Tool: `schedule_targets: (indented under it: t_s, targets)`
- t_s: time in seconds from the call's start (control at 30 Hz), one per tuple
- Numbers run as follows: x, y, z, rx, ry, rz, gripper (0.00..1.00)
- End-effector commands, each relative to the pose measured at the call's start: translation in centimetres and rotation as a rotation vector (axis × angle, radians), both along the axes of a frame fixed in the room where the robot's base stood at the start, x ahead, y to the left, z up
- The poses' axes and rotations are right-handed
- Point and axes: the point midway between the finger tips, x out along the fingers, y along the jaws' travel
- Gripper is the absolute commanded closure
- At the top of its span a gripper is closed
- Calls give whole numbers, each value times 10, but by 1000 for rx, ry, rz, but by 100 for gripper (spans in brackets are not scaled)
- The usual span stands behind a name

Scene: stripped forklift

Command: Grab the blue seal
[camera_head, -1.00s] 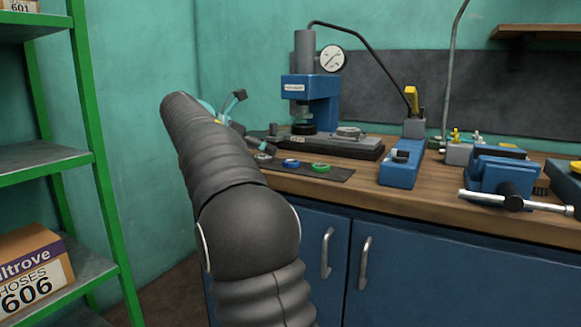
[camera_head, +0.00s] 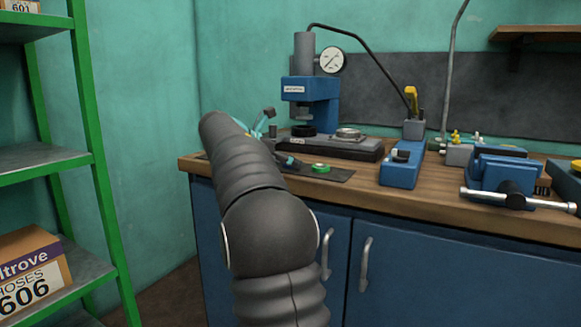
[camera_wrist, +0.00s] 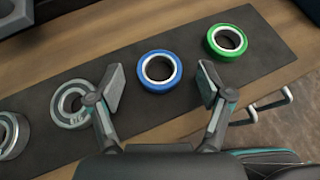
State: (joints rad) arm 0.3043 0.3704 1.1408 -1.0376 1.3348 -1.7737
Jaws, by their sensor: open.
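The blue seal (camera_wrist: 160,72) is a ring lying flat on a dark mat (camera_wrist: 108,76) in the wrist view. My gripper (camera_wrist: 160,86) is open, with one finger on each side of the blue seal in the picture. The height of the fingertips above the mat is hard to tell. In the head view my gripper (camera_head: 277,135) is partly hidden behind my arm, and the blue seal cannot be made out there.
A green ring (camera_wrist: 228,41) lies close to the right of the blue seal. A grey metal ring (camera_wrist: 72,103) is by the left finger, and another metal ring (camera_wrist: 11,136) is farther left. A blue press (camera_head: 308,95) stands behind the mat (camera_head: 335,174).

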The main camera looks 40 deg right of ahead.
Motion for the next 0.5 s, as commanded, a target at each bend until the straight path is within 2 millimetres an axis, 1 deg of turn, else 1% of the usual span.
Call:
schedule_targets:
  t_s: [0.07,0.17,0.2,0.27,0.3,0.5]
  targets:
    - [0,0,0,0,0,0,21]
    - [0,0,0,0,0,0,44]
    - [0,0,0,0,0,0,54]
    - [0,0,1,0,0,0,69]
    - [0,0,1,0,0,0,75]
    - [0,0,0,0,0,0,75]
